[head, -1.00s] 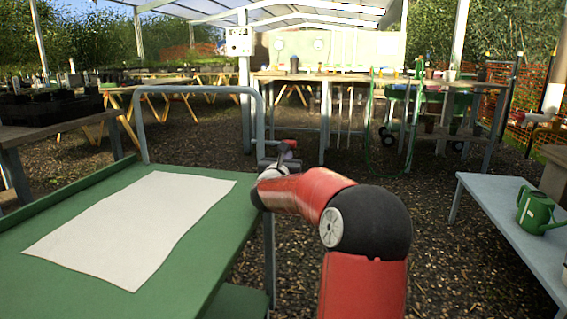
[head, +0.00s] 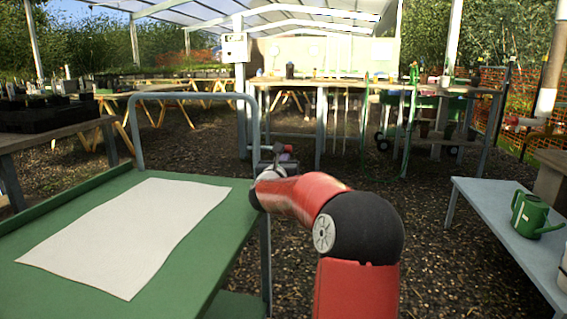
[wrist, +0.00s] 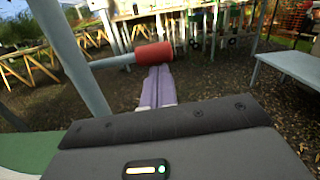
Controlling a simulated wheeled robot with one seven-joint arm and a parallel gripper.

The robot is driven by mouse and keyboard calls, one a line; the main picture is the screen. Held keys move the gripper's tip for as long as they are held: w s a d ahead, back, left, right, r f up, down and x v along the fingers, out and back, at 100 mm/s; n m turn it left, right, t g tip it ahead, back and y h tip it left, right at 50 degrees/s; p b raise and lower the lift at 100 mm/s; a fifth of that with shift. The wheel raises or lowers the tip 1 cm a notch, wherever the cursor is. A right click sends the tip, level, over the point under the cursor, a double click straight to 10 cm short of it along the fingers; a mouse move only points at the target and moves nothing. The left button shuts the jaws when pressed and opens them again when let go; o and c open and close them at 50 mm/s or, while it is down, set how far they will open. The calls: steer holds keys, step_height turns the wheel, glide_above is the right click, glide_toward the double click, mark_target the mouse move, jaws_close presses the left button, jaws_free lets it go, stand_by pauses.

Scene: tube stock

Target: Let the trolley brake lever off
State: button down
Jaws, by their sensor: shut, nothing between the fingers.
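The trolley (head: 215,255) has a green top and a grey tube handle (head: 190,96), and stands at the left in the head view. In the wrist view the brake lever (wrist: 110,61) is a grey rod running from the trolley's upright post to a red cylindrical grip (wrist: 153,53). My gripper (wrist: 160,72) is shut and empty, its pale purple fingers pointing at the red grip from below in the picture. The tips overlap the grip's lower edge; I cannot tell whether they touch. In the head view my gripper (head: 286,155) is small and partly hidden by my red arm.
A white sheet (head: 130,235) lies on the trolley top. A grey bench (head: 500,222) with a green watering can (head: 532,214) stands at the right. Worktables stand at the back and left. The chip-covered ground between trolley and bench is open.

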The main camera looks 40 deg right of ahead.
steer(key=shift+r+n, duration=0.9)
steer(key=shift+r, duration=0.1)
steer(key=r+n+p, duration=0.1)
steer(key=r+n, duration=0.1)
steer(key=r+n+p, duration=0.1)
steer(key=r+n, duration=0.1)
steer(key=w+a+r+n, duration=0.1)
steer(key=n, duration=0.1)
steer(key=shift+r+t+y+p, duration=0.3)
steer(key=shift+r+y+p, duration=0.1)
